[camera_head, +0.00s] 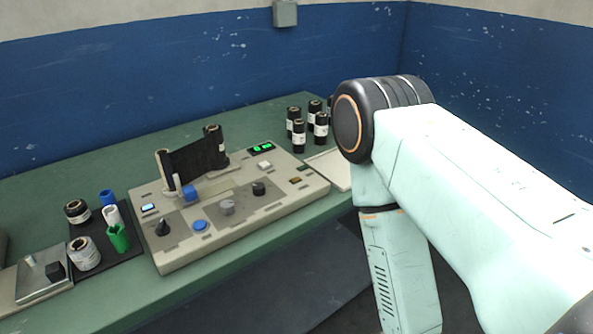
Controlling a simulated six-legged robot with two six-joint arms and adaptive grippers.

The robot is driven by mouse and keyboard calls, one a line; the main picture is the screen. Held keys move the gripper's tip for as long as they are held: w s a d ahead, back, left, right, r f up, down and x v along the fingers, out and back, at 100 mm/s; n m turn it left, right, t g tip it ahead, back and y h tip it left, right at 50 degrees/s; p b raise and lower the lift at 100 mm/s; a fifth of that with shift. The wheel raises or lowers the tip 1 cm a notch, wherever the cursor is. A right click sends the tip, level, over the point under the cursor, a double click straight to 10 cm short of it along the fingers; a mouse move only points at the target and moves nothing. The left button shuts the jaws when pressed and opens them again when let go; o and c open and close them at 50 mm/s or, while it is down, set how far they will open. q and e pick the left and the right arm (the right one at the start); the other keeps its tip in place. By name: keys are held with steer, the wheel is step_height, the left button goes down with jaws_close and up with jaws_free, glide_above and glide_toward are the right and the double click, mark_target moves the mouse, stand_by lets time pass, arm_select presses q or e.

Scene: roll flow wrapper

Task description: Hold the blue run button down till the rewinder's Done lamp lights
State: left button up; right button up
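The beige rewinder (285,208) sits on the green bench, with a dark web (195,160) stretched between two upright rolls. The blue run button (200,225) is a low round button near its front edge, with nothing touching it. A green lit display (262,147) is at the back right, and a small pale-blue lit window (148,208) is at the left. Small dark patches sit on the right end; I cannot tell which is the Done lamp. Neither gripper is in view. My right arm's elbow and links fill the right side.
A dark mat (128,243) at the left holds several small rolls and blue, white and green cores. Several black rolls (299,135) stand behind the rewinder's right end, near a pale tray (330,167).

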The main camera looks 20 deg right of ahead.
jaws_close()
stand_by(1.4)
